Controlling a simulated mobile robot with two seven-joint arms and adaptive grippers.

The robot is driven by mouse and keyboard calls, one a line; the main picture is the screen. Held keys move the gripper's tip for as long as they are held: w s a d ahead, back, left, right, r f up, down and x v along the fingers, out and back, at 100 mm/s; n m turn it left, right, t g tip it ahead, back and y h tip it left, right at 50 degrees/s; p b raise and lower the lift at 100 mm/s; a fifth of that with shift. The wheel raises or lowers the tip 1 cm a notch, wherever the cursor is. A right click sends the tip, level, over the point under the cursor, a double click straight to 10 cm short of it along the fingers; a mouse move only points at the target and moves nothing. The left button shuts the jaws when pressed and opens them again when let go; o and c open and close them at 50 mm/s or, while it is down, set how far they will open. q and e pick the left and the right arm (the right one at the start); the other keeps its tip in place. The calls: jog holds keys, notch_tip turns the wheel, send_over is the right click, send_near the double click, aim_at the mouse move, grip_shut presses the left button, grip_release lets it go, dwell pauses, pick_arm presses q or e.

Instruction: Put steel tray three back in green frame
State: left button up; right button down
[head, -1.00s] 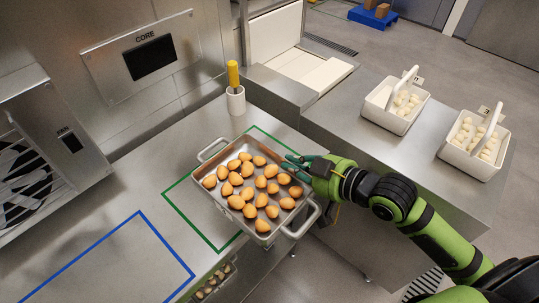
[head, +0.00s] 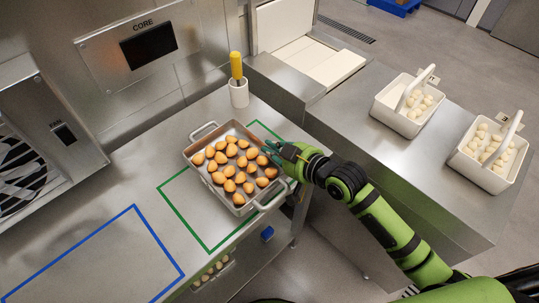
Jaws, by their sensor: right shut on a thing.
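A steel tray (head: 251,207) with a handle at each end holds several orange-brown filled pasta pieces (head: 222,157). It is over the far right part of the green frame (head: 183,223) marked on the steel counter, hiding part of the outline. The frame's near left part is bare. Whether the tray rests on the counter or hangs just above it, I cannot tell. My right gripper (head: 271,151) is shut on the tray's right edge. My left gripper is out of view. No number shows on the tray.
A blue frame (head: 160,241) outlines an empty area at the near left. A white cup (head: 239,94) with a yellow-handled tool stands behind the tray. Two white baskets (head: 392,120) (head: 478,170) with pale pieces stand on the right counter. A wall panel marked CORE (head: 147,43) is behind.

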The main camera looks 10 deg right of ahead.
aim_at(270, 158)
jog(key=shift+w+a+f, duration=0.3)
jog(key=shift+w, duration=0.1)
notch_tip(270, 158, down, 3)
jog(key=shift+f, duration=0.15)
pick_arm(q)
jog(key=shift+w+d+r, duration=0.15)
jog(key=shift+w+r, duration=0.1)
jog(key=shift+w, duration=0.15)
pick_arm(e)
jog(key=shift+f, duration=0.2)
jog(key=shift+f, duration=0.2)
jog(key=c, duration=1.4)
grip_release()
jog(key=shift+s+d, duration=0.1)
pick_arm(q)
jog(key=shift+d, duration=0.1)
